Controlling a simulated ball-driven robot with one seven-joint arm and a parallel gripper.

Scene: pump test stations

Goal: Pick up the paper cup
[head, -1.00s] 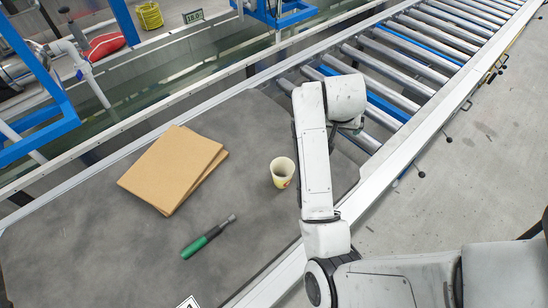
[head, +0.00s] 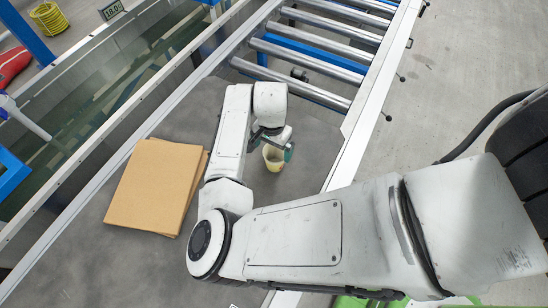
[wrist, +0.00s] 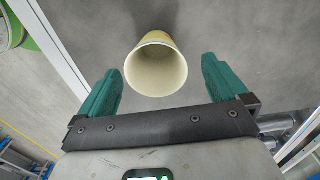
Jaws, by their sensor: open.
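The paper cup (head: 273,158) stands on the dark grey table, cream inside, partly covered by my gripper in the head view. In the wrist view the cup (wrist: 157,68) shows its open mouth, between and slightly beyond the two green fingers. My gripper (wrist: 160,84) is open, with a finger to each side of the cup and a gap on both sides. In the head view my gripper (head: 271,144) is right at the cup. I cannot tell its exact height over the table.
Flat brown cardboard sheets (head: 150,190) lie on the table left of my arm. A roller conveyor (head: 310,60) with metal rollers lies beyond the table. A pale rail (head: 345,165) runs along the table's right side. The table's near left part is clear.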

